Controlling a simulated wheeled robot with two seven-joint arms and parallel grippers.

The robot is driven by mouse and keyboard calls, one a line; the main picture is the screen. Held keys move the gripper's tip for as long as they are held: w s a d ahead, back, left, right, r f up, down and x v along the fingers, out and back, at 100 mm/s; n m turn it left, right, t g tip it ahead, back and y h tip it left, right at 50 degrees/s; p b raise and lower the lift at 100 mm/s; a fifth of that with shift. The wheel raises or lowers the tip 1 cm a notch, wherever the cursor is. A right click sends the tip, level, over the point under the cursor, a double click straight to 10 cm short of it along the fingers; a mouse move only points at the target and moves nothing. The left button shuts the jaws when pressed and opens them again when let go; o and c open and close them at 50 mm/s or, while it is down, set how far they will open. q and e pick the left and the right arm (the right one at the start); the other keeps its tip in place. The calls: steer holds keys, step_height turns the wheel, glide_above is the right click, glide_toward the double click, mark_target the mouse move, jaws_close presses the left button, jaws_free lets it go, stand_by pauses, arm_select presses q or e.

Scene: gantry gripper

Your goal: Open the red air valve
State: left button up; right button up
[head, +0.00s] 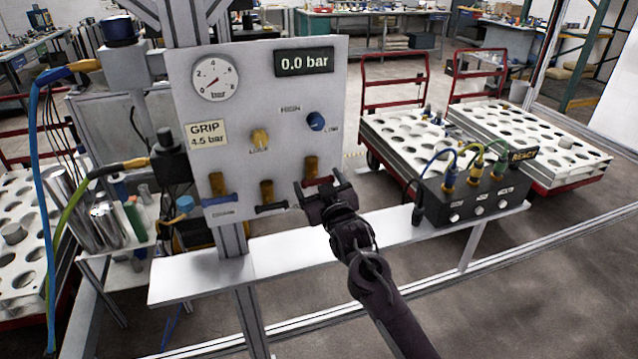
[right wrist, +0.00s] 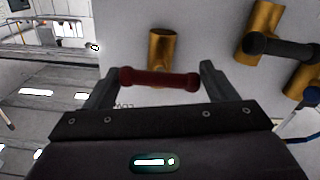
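The red air valve is a red handle (head: 318,182) on a brass body (head: 311,166), at the lower right of the grey panel (head: 255,90). In the right wrist view the red handle (right wrist: 158,80) lies crosswise, its ends close to the two fingers, below its brass body (right wrist: 162,46). My right gripper (head: 317,185) is at the handle with its fingers spread, one beyond each end; it also shows in the right wrist view (right wrist: 158,84). I cannot tell whether either finger touches the handle. The gauge (head: 214,78) points near zero, and the display (head: 304,62) reads 0.0 bar. My left gripper is not in view.
A black-handled valve (head: 267,195) and a blue-handled valve (head: 219,198) sit left of the red one. A yellow knob (head: 259,140) and a blue knob (head: 316,121) are above. A black box (head: 472,196) with cables stands on the shelf (head: 200,278) at right.

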steer(key=c, duration=0.4)
steer(key=shift+n, duration=0.4)
steer(key=n, duration=0.3)
steer(key=shift+n, duration=0.3)
steer(key=n+b, duration=0.1)
steer(key=n, duration=0.3)
steer(key=shift+n, duration=0.3)
steer(key=n+b, duration=0.1)
steer(key=n, duration=0.3)
steer(key=shift+f+n+b, duration=0.1)
steer(key=shift+n+b, duration=0.65)
steer(key=shift+n, duration=1.75)
